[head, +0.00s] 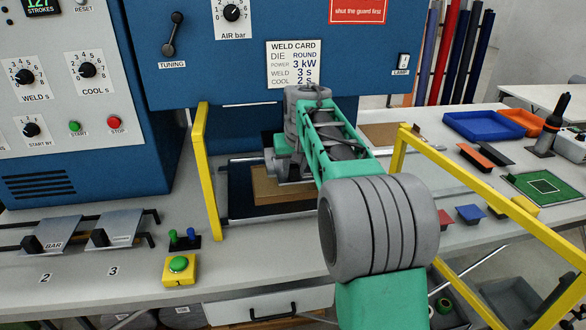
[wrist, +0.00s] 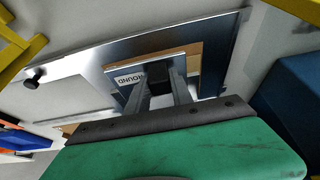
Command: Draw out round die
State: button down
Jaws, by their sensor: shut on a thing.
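The round die, a small steel plate labelled ROUND (wrist: 128,79), shows in the wrist view on a larger silver plate (wrist: 85,72) with a tan board (wrist: 192,62) beside and under it. My gripper (wrist: 160,88) is shut on the die's dark handle (wrist: 158,72), with one finger on each side. In the head view my arm reaches between the yellow guard posts under the press, and hides the die and fingertips. The tan board (head: 268,190) lies on a dark plate (head: 240,205) there.
Yellow guard bars stand left (head: 207,170) and right (head: 480,200) of my arm. A rack with a BAR die (head: 52,234) and another plate (head: 113,228) lies at front left. A yellow button box (head: 180,271) sits nearby. Blue and orange trays (head: 483,126) stand at back right.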

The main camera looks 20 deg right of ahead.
jog(key=s+a+b, duration=0.2)
jog(key=s+b, duration=0.4)
jog(key=s, duration=0.4)
jog(key=shift+s+b, duration=0.4)
dwell(0.8)
jog(key=shift+r, duration=0.1)
